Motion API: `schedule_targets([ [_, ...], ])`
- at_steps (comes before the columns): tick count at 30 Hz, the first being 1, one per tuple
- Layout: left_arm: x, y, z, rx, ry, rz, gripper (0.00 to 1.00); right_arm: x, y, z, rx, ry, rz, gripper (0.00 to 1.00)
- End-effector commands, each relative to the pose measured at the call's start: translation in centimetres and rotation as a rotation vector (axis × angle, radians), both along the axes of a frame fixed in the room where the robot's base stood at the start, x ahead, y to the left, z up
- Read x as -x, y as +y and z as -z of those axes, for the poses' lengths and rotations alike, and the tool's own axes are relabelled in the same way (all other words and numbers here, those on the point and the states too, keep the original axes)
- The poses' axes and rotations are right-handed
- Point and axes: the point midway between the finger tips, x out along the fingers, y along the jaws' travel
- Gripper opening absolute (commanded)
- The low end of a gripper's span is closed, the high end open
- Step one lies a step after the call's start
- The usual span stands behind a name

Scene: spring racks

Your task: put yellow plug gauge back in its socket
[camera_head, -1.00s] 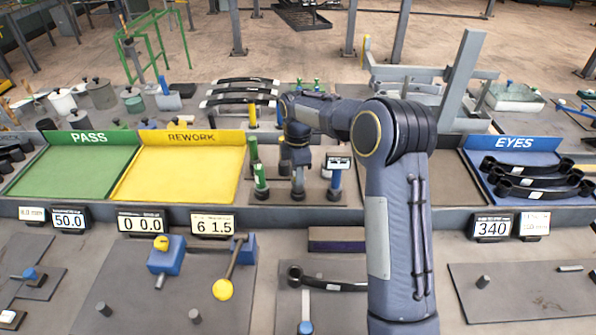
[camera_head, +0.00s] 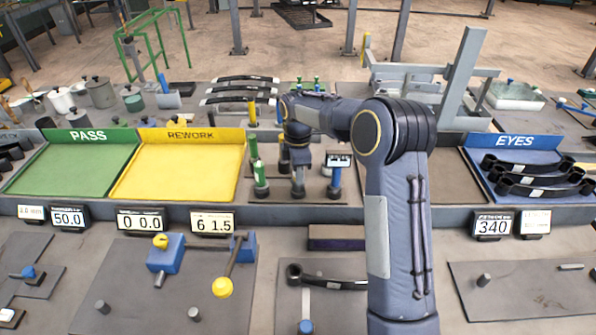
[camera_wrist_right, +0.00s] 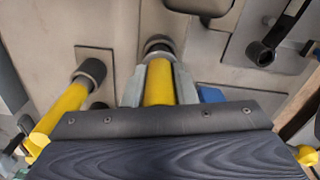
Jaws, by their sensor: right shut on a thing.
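The yellow plug gauge (camera_wrist_right: 158,85) is between the two grey fingers of my right gripper (camera_wrist_right: 158,78) in the right wrist view. The fingers are shut on its yellow handle. The far end of the gauge meets a dark round collar (camera_wrist_right: 158,46) on a grey plate; how deep it sits in there cannot be told. A second yellow handle (camera_wrist_right: 62,112) stands at the left in another dark collar (camera_wrist_right: 92,70). In the head view my right forearm reaches over the gauge stand (camera_head: 285,196), and the fingers and held gauge cannot be made out clearly. My left gripper is not in view.
The green PASS tray (camera_head: 70,165) and yellow REWORK tray (camera_head: 180,170) lie to the left, empty. The blue EYES tray (camera_head: 478,160) at the right holds black parts.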

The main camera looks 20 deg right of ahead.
Motion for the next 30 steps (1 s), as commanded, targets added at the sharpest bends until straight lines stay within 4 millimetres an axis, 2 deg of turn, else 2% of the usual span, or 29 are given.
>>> schedule_targets([
  [30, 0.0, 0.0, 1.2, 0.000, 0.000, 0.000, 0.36, 0.0, 0.0, 1.9, -0.001, -0.001, 0.000, 0.05],
])
